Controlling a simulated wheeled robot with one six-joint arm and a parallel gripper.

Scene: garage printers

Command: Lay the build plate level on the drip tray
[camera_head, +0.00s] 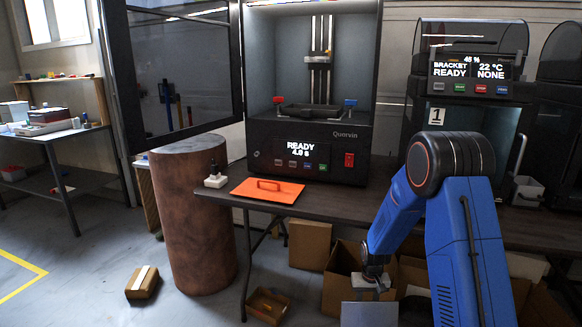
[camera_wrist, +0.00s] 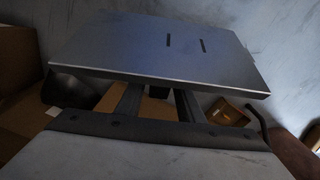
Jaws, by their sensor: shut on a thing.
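My gripper (camera_head: 371,282) is shut on the build plate (camera_head: 369,314), low in front of the table in the head view. The plate is a flat grey metal sheet; its lower part is cut off by the frame's bottom edge there. In the wrist view the build plate (camera_wrist: 150,50) spans the upper middle, beyond my two dark fingers (camera_wrist: 160,103), with two dark slots in its face. An orange flat tray (camera_head: 285,194) with a raised bar lies on the table's left end, seemingly the drip tray. The plate is apart from it, lower and to the right.
The dark table (camera_head: 345,196) carries an open printer (camera_head: 310,140) reading READY and a second printer (camera_head: 470,90) at right. A small white-based item (camera_head: 215,181) sits left of the tray. A brown drum (camera_head: 190,220) stands at the table's left end. Cardboard boxes (camera_head: 309,245) lie below.

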